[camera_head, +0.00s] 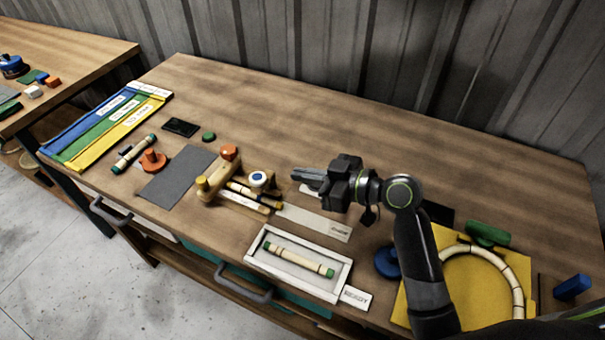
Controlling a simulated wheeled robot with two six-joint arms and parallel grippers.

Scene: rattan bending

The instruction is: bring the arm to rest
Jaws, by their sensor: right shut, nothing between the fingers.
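My right arm comes in from the lower right and bends at a joint with a green ring above the table. My right gripper (306,175) points left over the middle of the table, with its fingers shut and nothing between them. Below it lies a pale strip (316,222), partly covered by the gripper in this view. My left gripper is not in view.
A white tray (254,262) labelled READY holds a rattan piece (300,260). A wooden jig (216,180) stands left of the gripper. A yellow board (417,290) carries a bent rattan ring (504,271). The table's back (350,130) is clear.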

